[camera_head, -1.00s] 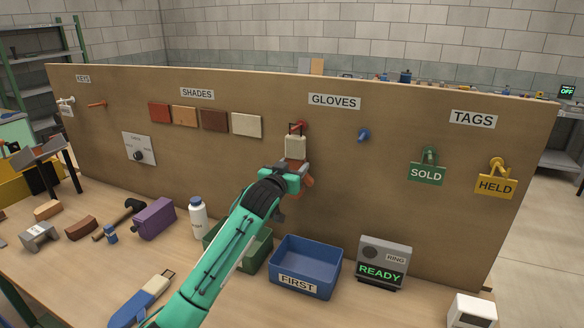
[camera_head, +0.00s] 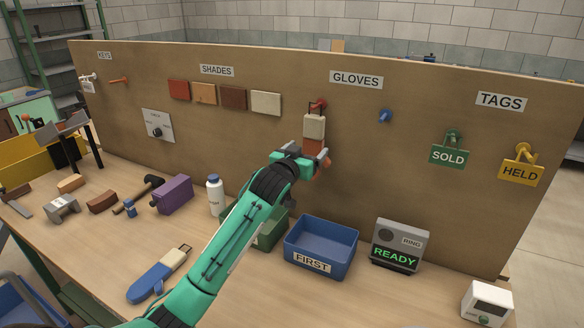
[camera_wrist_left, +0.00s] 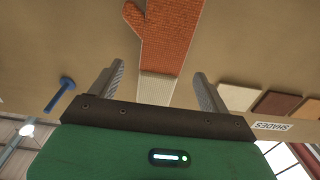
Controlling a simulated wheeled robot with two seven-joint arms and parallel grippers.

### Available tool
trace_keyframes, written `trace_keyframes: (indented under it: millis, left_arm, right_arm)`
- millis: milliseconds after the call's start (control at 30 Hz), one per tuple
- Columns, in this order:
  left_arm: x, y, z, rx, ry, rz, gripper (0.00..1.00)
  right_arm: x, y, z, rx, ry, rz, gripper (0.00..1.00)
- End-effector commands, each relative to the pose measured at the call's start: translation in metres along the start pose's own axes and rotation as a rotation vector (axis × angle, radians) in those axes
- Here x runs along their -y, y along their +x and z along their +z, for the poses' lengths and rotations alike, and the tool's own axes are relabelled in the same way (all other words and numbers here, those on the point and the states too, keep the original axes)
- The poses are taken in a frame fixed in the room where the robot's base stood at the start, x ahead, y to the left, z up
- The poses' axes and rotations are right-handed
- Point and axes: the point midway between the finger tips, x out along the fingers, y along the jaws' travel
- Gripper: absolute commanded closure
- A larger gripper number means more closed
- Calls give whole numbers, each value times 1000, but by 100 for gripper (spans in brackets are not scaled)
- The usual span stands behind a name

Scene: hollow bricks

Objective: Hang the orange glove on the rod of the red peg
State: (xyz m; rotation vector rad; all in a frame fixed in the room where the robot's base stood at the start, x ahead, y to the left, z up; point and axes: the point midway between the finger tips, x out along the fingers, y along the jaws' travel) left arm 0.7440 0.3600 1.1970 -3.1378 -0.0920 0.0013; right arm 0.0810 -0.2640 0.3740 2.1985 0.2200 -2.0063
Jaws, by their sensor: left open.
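The orange glove (camera_head: 313,146) hangs against the board below the GLOVES sign, its pale cuff (camera_head: 314,127) up. A thin loop above the cuff appears to be over the red peg (camera_head: 319,104); the exact contact is too small to tell. My left gripper (camera_head: 307,158) is open just in front of the glove and hides part of its lower end. In the left wrist view the glove (camera_wrist_left: 171,38) appears inverted, with its cuff (camera_wrist_left: 157,87) between the spread fingers (camera_wrist_left: 156,88) and a gap on both sides. My right gripper is out of view.
A blue peg (camera_head: 385,116) is to the right on the board. Shade samples (camera_head: 233,98) are to the left.

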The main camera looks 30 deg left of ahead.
Motion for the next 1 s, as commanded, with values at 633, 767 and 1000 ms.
trace_keyframes:
  millis: [633, 767, 1000]
  left_arm:
    - [0, -101, 1, -1, 0, 0, 20]
    - [0, -104, 0, -1, 0, -1, 20]
    - [0, -103, 0, 0, 0, -1, 20]
  right_arm:
    - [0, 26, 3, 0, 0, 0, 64]
    - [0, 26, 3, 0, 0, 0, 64]
    - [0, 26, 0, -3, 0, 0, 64]
